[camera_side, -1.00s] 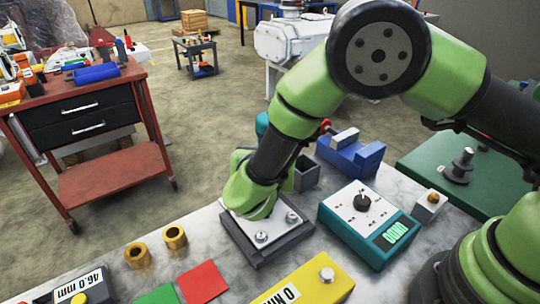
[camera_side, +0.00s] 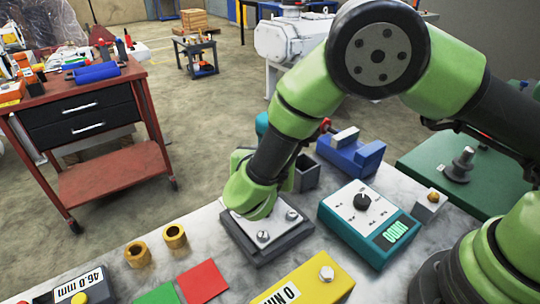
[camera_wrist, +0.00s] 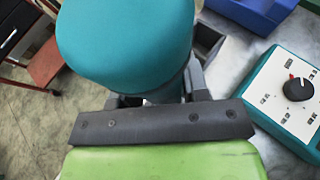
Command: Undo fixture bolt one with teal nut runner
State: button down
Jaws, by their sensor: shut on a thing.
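My gripper (camera_wrist: 155,98) is shut on the teal nut runner (camera_wrist: 125,45), whose rounded teal body fills the upper part of the wrist view. A bit of its teal body (camera_side: 262,125) shows behind my arm in the side view. The fixture (camera_side: 262,248) is a dark grey block with a light plate on the bench. One bolt (camera_side: 263,236) and another bolt (camera_side: 292,215) show on its plate. My wrist is over the fixture's back left part and hides it. The tool's working tip is hidden, so I cannot tell whether it touches a bolt, or which bolt is number one.
A teal control box (camera_side: 370,222) with a dial stands right of the fixture. A grey open bin (camera_side: 307,173) and a blue block (camera_side: 352,155) stand behind. Brass sockets (camera_side: 175,238), a red pad (camera_side: 203,282), a green pad (camera_side: 158,294) and a yellow box (camera_side: 305,284) lie in front.

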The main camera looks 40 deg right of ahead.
dwell(0.4)
jog(key=shift+r, duration=2.55)
